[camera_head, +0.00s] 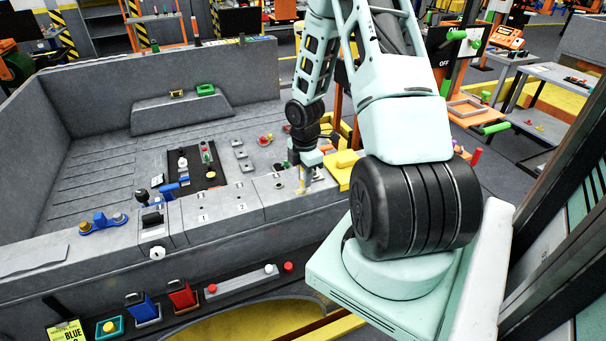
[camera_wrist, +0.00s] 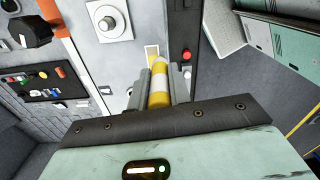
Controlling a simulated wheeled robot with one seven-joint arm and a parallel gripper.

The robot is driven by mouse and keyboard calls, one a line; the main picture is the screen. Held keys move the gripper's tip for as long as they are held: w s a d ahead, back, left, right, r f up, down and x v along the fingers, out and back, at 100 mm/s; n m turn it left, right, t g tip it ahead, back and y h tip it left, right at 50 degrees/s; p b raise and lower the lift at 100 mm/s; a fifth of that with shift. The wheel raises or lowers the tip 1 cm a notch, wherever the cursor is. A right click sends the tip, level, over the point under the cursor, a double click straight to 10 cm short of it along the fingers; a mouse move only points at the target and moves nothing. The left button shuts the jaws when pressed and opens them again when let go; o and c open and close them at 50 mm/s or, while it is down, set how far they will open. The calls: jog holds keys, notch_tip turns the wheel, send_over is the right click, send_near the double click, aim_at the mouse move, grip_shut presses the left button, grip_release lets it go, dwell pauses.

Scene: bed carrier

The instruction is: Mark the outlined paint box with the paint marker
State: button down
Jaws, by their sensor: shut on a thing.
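My gripper (camera_wrist: 158,88) is shut on the paint marker (camera_wrist: 158,99), a yellow cylinder with a white band, held between the two grey fingers. The marker points away from the wrist toward the grey panel. A small yellow-outlined paint box (camera_wrist: 152,53) with a pale inside lies on the panel just beyond the marker's end. Its near part is hidden by the marker and fingers, and I cannot tell whether they touch. In the head view, my gripper (camera_head: 305,181) is low over the right end of the grey console, where the outlined box is too small to make out.
In the head view, a yellow block (camera_head: 343,161) sits right of my gripper. A black tool panel (camera_head: 196,170) lies to its left.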

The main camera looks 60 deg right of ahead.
dwell(0.3)
jog(key=shift+w+d+p, duration=0.2)
jog(key=shift+w+p, duration=0.05)
jog(key=shift+w, duration=0.25)
jog(key=shift+w+d+p, duration=0.2)
jog(key=shift+w+p, duration=0.05)
jog(key=shift+w, duration=0.2)
jog(key=shift+s+a, duration=0.2)
jog(key=shift+s, duration=0.3)
jog(key=shift+s+a, duration=0.2)
jog(key=shift+s, duration=0.3)
jog(key=shift+r, duration=0.2)
jog(key=shift+r+p, duration=0.45)
jog(key=shift+p, duration=0.15)
jog(key=shift+w+d+p, duration=0.3)
jog(key=shift+d+p, duration=0.05)
jog(key=shift+d, duration=0.2)
jog(key=shift+w+d+p, duration=0.3)
jog(key=shift+d+p, duration=0.05)
jog(key=shift+d, duration=0.15)
